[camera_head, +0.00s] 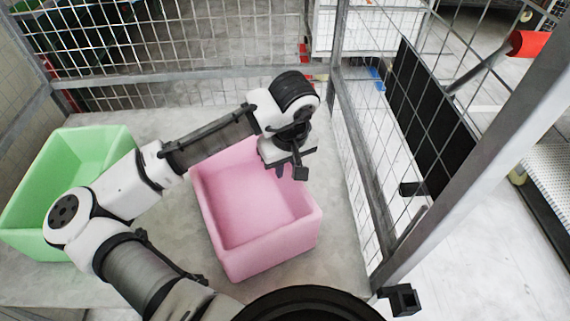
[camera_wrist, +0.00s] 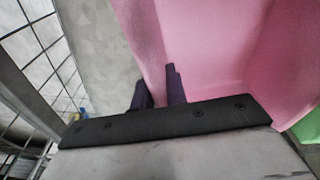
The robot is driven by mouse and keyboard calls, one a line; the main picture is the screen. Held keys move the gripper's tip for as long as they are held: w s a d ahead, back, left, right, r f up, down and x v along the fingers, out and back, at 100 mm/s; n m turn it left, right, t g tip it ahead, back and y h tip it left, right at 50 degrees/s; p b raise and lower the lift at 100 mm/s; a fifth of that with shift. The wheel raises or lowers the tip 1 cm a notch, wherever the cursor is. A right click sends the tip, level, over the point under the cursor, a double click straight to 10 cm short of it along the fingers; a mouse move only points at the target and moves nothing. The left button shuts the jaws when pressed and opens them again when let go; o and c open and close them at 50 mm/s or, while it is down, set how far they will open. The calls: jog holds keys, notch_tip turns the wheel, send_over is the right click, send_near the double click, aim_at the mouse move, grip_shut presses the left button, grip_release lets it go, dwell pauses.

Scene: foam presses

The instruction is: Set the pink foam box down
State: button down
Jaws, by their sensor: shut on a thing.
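The pink foam box (camera_head: 262,250) is an open, empty tray-like box in the middle of the head view, over the grey floor of a wire cage. My gripper (camera_head: 289,172) is at its far right wall, shut on that wall. In the wrist view, the pink box (camera_wrist: 215,50) fills the upper right, and the two dark fingers of my gripper (camera_wrist: 158,88) stand on either side of its wall edge. The box looks about level. I cannot tell whether its underside touches the surface.
A green foam box (camera_head: 85,150) stands at the left, partly behind my arm. Wire mesh (camera_head: 200,60) closes the back, and a mesh panel with a metal post (camera_head: 455,165) stands close on the right. Bare grey surface (camera_head: 345,240) shows between the pink box and that panel.

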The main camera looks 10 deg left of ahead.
jog(key=shift+f, duration=0.2)
jog(key=c, duration=1.4)
grip_release()
jog(key=shift+r, duration=0.1)
jog(key=r, duration=0.4)
jog(key=s+r, duration=0.1)
jog(key=r, duration=0.3)
jog(key=d+r, duration=0.1)
jog(key=r, duration=0.3)
jog(key=shift+s+d+r, duration=0.1)
jog(key=shift+s, duration=0.1)
